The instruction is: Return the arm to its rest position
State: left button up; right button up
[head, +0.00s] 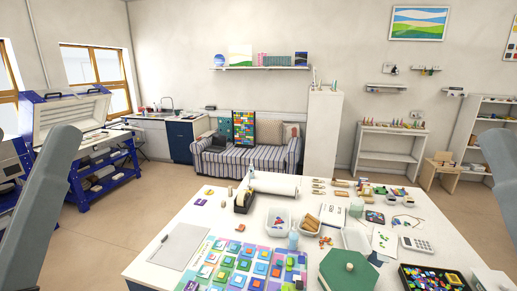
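Grey links of my own arms show at the two sides of the head view. My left arm (42,205) rises at the left edge, and my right arm (500,165) rises at the right edge. Both look raised and clear of the table. Neither gripper is in the picture, so I cannot see their fingers or whether they hold anything.
A white table (145,262) fills the front, bearing a colourful mat with tiles, a green hexagonal lid (348,272), a tape dispenser (243,200), tubs, a calculator (416,244) and a black tray of glass pieces.

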notch_tip(320, 180, up, 20)
jog(key=p, duration=1.7)
notch_tip(320, 180, down, 33)
jog(key=b, duration=3.3)
